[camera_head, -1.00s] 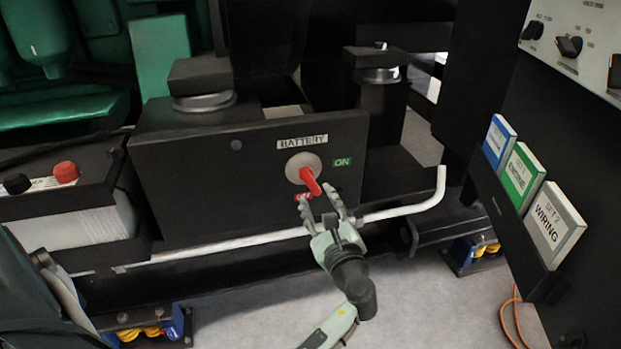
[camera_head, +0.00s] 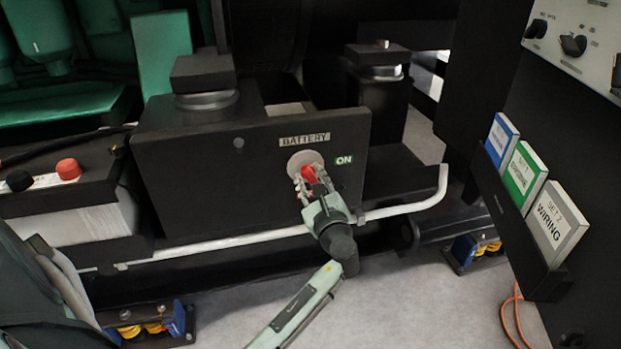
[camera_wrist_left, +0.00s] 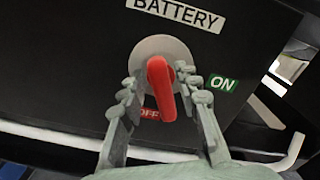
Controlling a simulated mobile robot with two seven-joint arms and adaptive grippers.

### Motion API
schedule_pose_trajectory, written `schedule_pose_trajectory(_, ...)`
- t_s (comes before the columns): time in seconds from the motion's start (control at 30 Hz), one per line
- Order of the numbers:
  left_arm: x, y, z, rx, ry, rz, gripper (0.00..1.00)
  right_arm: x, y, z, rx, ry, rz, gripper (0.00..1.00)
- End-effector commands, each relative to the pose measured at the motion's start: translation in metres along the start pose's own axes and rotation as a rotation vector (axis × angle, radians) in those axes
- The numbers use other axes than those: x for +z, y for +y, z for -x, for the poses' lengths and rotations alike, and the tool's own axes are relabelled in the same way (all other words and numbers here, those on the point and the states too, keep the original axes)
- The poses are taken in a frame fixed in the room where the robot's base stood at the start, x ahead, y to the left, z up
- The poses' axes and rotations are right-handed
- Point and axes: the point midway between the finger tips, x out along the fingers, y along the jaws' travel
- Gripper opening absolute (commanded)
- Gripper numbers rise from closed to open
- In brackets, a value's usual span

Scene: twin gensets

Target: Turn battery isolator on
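The battery isolator is a red handle (camera_head: 308,174) on a round grey plate (camera_head: 296,160) on the black box front, under a BATTERY label (camera_head: 304,140). In the left wrist view the red handle (camera_wrist_left: 161,88) points down, close to the red OFF label (camera_wrist_left: 149,114); the green ON label (camera_wrist_left: 222,84) is to its right. My left gripper (camera_head: 312,186) is at the handle. In the wrist view its fingers (camera_wrist_left: 160,96) are apart, one on each side of the handle, with gaps showing. My right gripper is not in view.
A white rail (camera_head: 230,243) runs along below the box. A battery with red and black terminals (camera_head: 67,169) stands at left. A rack of binders (camera_head: 556,222) and a control panel are at right. Grey floor (camera_head: 400,300) is clear in front.

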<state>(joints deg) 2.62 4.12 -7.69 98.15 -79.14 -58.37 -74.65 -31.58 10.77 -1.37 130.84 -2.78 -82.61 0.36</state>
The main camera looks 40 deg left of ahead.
Motion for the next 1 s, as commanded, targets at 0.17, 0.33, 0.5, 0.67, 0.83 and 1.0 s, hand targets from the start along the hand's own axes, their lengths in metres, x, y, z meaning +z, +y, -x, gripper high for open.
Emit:
schedule_pose_trajectory(0.17, 0.000, 0.000, 0.000, 0.000, 0.000, 0.000, 0.06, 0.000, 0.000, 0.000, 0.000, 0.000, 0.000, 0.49)
schedule_pose_trajectory(0.33, 0.000, 0.000, 0.000, 0.000, -0.001, 0.001, 0.00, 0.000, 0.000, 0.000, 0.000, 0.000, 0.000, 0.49)
schedule_pose_trajectory(0.5, 0.000, 0.000, 0.000, 0.000, -0.001, 0.014, 0.00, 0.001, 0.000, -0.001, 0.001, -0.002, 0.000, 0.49)
schedule_pose_trajectory(0.67, 0.000, 0.001, -0.001, 0.000, -0.002, 0.065, 0.00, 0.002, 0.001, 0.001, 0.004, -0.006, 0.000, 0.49)
schedule_pose_trajectory(0.83, -0.001, 0.002, -0.001, 0.001, -0.003, 0.166, 0.00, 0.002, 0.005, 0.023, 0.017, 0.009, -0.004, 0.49)
schedule_pose_trajectory(1.0, -0.001, 0.002, -0.001, -0.001, -0.003, 0.290, 0.00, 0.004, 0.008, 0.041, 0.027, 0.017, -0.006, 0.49)
